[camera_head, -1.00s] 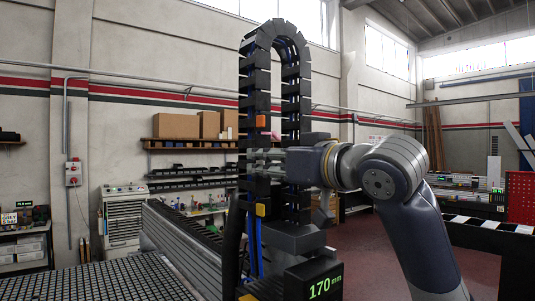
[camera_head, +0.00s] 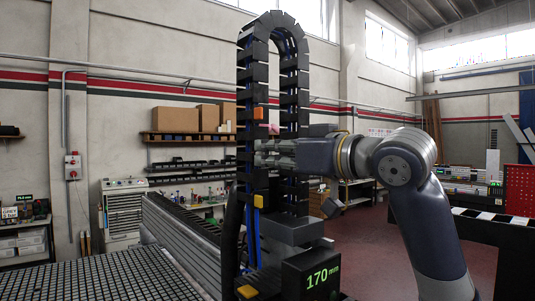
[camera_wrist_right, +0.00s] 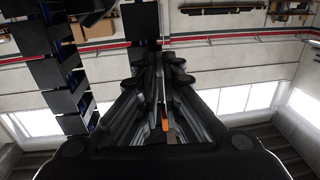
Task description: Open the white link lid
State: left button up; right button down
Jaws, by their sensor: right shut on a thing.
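A tall black cable chain (camera_head: 246,95) loops upward in the head view, with blue cables inside. One of its links is orange (camera_head: 259,113) and another is yellow (camera_head: 258,201). My right gripper (camera_head: 262,151) reaches in from the right at mid-height of the chain. In the right wrist view its fingers (camera_wrist_right: 160,72) are close together, with a thin pale sliver between them. This sliver may be the white link lid, but the fingers hide its outline. The chain shows at the left of that view (camera_wrist_right: 62,60). My left gripper is not in view.
A black box with a green "170 mm" display (camera_head: 316,278) stands below the chain. A gridded table (camera_head: 90,280) fills the lower left, beside a long grey rail (camera_head: 185,240). A cabinet (camera_head: 124,208) and shelves stand along the wall behind. Red floor is open at right.

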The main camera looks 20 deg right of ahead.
jog(key=n+g+y, duration=0.1)
jog(key=d+n+g+y, duration=0.1)
jog(key=y, duration=0.1)
jog(key=shift+d+y, duration=0.2)
jog(key=shift+y, duration=0.1)
jog(key=shift+w+d+r+n+g+y, duration=0.15)
jog(key=shift+d+n+g+y, duration=0.4)
jog(key=shift+n+g+y, duration=0.8)
jog(key=shift+w+d+f+n+g+y, duration=0.1)
jog(key=shift+d+n+g+y, duration=0.55)
jog(key=shift+n+g, duration=1.25)
jog(key=shift+w+d+r+n+g+y, duration=0.15)
jog(key=shift+d+n+g+y, duration=0.35)
jog(key=shift+n+g+y, duration=1.15)
jog(key=shift+w+d+f+m+g+h, duration=0.15)
jog(key=shift+m+g+h, duration=0.25)
jog(key=shift+g, duration=0.5)
jog(key=c, duration=1.8)
grip_release()
jog(key=shift+o, duration=0.2)
jog(key=shift+f+t, duration=0.1)
jog(key=shift+t, duration=0.2)
